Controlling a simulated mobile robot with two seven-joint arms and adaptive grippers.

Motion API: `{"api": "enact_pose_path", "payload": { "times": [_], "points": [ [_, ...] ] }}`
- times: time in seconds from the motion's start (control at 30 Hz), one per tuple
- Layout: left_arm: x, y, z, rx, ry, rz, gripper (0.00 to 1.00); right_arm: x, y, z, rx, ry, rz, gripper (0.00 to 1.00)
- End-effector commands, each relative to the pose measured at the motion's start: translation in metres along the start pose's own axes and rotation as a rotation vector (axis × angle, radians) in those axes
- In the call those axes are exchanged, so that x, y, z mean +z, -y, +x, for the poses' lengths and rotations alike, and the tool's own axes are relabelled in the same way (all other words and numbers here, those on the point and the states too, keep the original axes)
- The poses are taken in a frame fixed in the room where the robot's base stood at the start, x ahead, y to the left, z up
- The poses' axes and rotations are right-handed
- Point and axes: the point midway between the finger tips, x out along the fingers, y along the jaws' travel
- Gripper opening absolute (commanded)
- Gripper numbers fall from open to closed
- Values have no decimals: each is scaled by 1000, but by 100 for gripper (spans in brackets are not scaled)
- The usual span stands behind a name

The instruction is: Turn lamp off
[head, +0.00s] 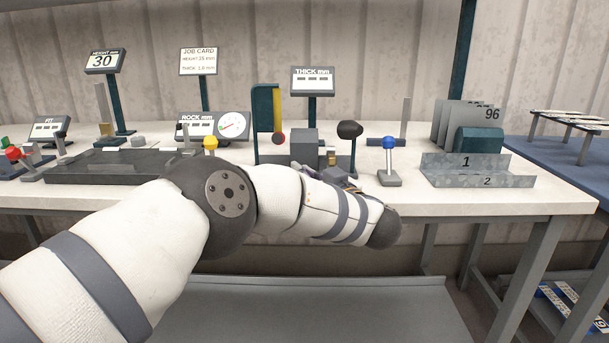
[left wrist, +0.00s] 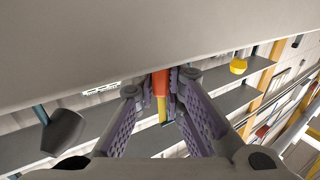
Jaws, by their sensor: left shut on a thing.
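I cannot pick out a clearly lit lamp. A black rounded head (head: 350,130) on a post stands at mid-bench; I cannot tell whether it is the lamp. My left arm reaches across the bench front, and its wrist hides most of my left gripper (head: 335,178) in the head view. In the left wrist view my left gripper (left wrist: 161,82) has its purple fingers closed around a narrow orange-red and yellow piece (left wrist: 161,86). What that piece belongs to is hidden. My right gripper is not in view.
A blue-knobbed lever (head: 389,150) stands right of my wrist, and a yellow knob (head: 210,143) behind my forearm. A grey tray (head: 475,175) marked 1 and 2 sits at the bench's right end. The bench (head: 550,190) is bare near its front right edge.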

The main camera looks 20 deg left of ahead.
Motion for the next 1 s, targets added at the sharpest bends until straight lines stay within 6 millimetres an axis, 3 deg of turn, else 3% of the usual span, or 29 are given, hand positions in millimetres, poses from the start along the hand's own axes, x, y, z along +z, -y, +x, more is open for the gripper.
{"api": "enact_pose_path", "payload": {
  "times": [0.03,0.1,0.47,0.8,1.0],
  "points": [
    [1,0,0,0,2,0,14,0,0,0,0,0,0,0],
    [1,0,0,0,2,0,30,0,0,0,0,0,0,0],
    [0,-1,-7,3,1,0,30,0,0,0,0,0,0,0],
    [0,-1,-92,4,0,1,30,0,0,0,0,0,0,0],
    [0,0,-118,0,0,0,30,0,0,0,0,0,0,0]
  ]
}}
